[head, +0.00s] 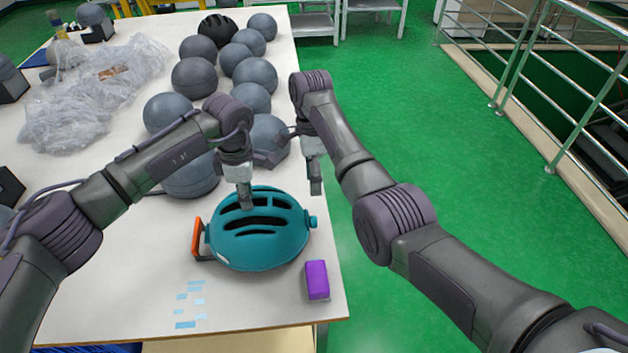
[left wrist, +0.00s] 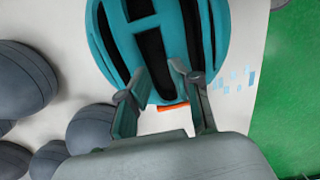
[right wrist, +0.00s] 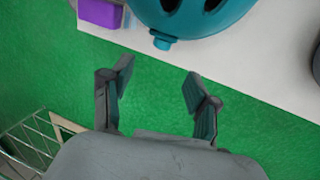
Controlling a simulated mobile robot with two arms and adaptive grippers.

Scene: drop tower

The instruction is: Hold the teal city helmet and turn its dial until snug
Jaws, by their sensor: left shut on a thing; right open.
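The teal helmet (head: 258,252) with dark vents rests on the table near its front right corner. A teal dial (head: 313,222) sticks out from its right side, and it also shows in the right wrist view (right wrist: 163,41). An orange part (head: 197,240) is at its left side. My left gripper (head: 247,204) is shut on the helmet's shell from above, at the vents; the left wrist view shows its fingers (left wrist: 160,92) at the shell. My right gripper (head: 313,185) is open and empty, apart from the dial, just beyond the table's right edge.
A purple block (head: 317,280) lies at the table's front right. Several grey round headforms (head: 194,78) and a black helmet (head: 218,30) stand behind. Clear plastic wrap (head: 85,95) lies at the left. Blue labels (head: 187,325) lie in front. Green floor (head: 420,140) is free at right.

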